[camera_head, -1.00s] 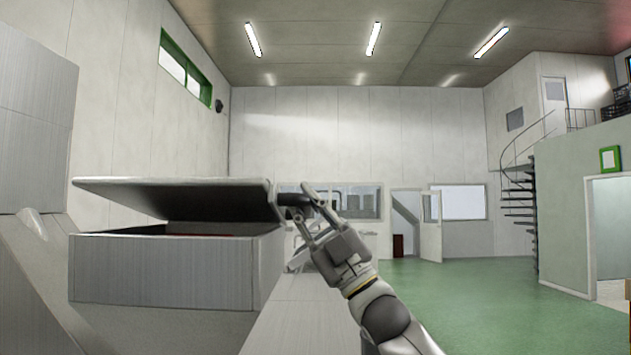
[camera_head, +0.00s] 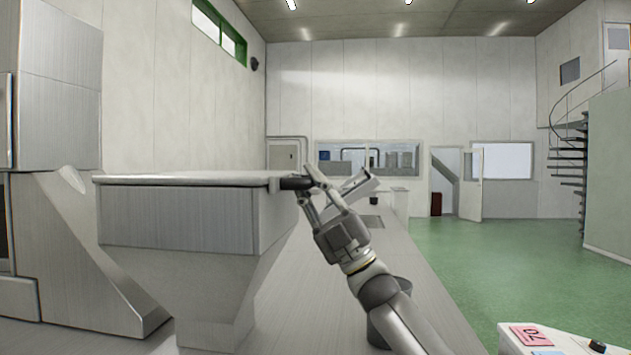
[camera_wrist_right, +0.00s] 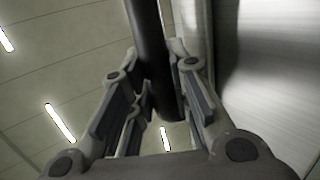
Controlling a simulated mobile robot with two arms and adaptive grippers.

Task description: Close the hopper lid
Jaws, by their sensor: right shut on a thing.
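The grey metal hopper (camera_head: 176,220) stands at the left in the head view, a box on a tapering body. Its flat lid (camera_head: 190,179) lies level along the top, and I see no clear gap under it. A dark handle (camera_head: 291,183) sticks out from the lid's right end. My right gripper (camera_head: 306,185) is shut on this handle. In the right wrist view the black handle (camera_wrist_right: 150,55) runs between the fingers, beside the pale lid edge. The hopper's inside is hidden. My left gripper is not in view.
A grey machine cabinet (camera_head: 58,90) stands left of the hopper. The green floor (camera_head: 500,270) is open at the right.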

